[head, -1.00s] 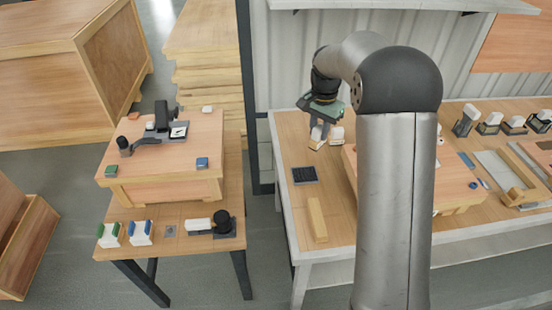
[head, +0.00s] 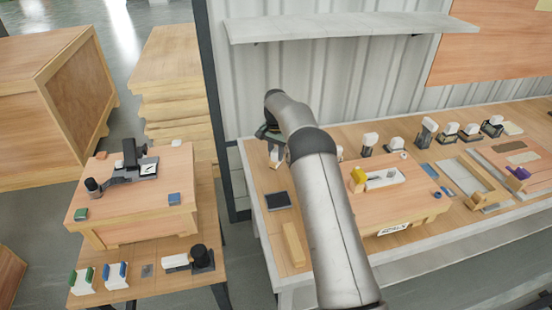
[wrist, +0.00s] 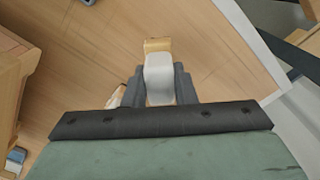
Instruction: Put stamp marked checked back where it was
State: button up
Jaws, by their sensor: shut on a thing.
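My gripper (wrist: 158,85) is shut on a stamp (wrist: 159,72) with a white handle and a light wooden base. The base points away from the gripper over the wooden tabletop. I cannot read any mark on the stamp. In the head view my gripper (head: 273,148) is over the back left corner of the right-hand workbench, behind the dark ink pad (head: 278,201), partly hidden by my arm. A second pale object (wrist: 116,97) shows just left of the jaws in the wrist view, mostly covered. I cannot tell whether the held stamp touches the table.
A wooden block (head: 293,244) lies in front of the pad. A raised wooden box (head: 400,212) stands right of my arm, with several stamps behind. A grey shelf (head: 350,26) hangs above. A separate table (head: 150,255) at left carries stamps and a tool.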

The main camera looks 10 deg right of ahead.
aim_at(276, 159)
jog(key=shift+w+f, duration=0.1)
jog(key=shift+f, duration=1.5)
jog(key=shift+f, duration=0.2)
jog(key=o, duration=0.8)
jog(key=shift+r, duration=0.15)
